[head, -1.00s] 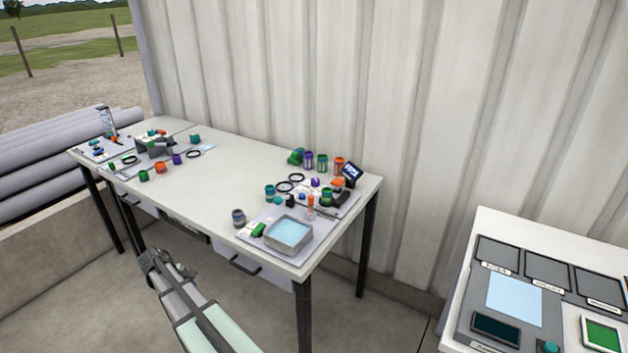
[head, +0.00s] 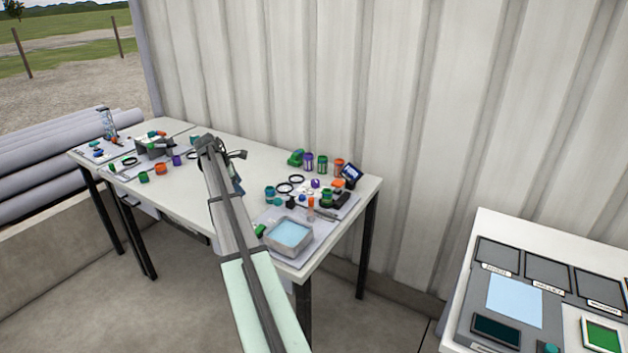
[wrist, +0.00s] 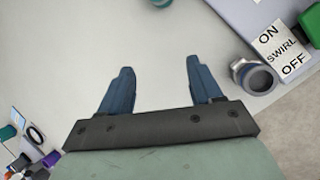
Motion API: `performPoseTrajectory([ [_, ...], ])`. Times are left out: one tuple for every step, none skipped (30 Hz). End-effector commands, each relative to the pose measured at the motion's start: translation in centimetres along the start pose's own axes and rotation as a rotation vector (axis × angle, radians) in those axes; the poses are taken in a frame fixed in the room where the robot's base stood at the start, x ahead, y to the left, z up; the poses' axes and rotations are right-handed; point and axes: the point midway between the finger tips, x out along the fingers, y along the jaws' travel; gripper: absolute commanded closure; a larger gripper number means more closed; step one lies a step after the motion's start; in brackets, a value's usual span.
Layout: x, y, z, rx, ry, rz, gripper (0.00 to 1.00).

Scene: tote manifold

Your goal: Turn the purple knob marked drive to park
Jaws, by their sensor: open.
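A small purple piece (head: 315,183) sits on the right-hand mat of the table in the head view, among small parts. Another purple piece (head: 177,160) stands toward the left group. A purple part (wrist: 8,132) also shows at the lower left edge of the wrist view. No marking on any of them is legible, so I cannot tell which is the drive knob. My gripper (wrist: 158,70) is open and empty, its two blue fingers over bare white tabletop. In the head view it hangs partly behind my arm, left of the right-hand mat.
A grey round jar (wrist: 255,78) and a label reading ON, SWIRL, OFF (wrist: 280,48) lie right of the fingers. A grey tray with a blue inside (head: 268,238) stands near the table's front right. Several jars stand at the back. The table's middle (head: 255,150) is mostly clear.

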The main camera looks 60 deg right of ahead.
Motion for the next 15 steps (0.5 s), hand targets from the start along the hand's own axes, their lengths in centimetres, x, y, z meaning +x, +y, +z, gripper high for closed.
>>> performPoseTrajectory([
  [0.6, 1.2, 3.0, -0.004, -0.002, -0.017, 0.36],
  [0.9, 1.5, 4.6, -0.012, -0.003, -0.027, 0.36],
  [1.2, 2.0, 6.7, -0.022, -0.003, -0.039, 0.36],
  [1.4, 2.3, 8.3, -0.03, -0.002, -0.048, 0.36],
  [1.7, 2.6, 9.9, -0.038, -0.002, -0.057, 0.36],
  [2.0, 2.9, 11.9, -0.048, 0.0, -0.07, 0.36],
  [2.3, 3.0, 13.5, -0.055, 0.002, -0.079, 0.36],
  [2.5, 3.2, 14.9, -0.062, 0.003, -0.086, 0.36],
  [2.7, 3.4, 16.8, -0.071, 0.006, -0.096, 0.36],
  [2.9, 3.5, 18.1, -0.078, 0.007, -0.103, 0.36],
  [3.0, 3.5, 19.3, -0.084, 0.009, -0.11, 0.36],
  [3.2, 3.5, 20.7, -0.091, 0.011, -0.118, 0.36],
  [3.3, 3.6, 21.7, -0.097, 0.013, -0.123, 0.36],
  [3.4, 3.6, 22.5, -0.102, 0.015, -0.127, 0.36],
  [3.6, 3.5, 23.6, -0.107, 0.016, -0.132, 0.36],
])
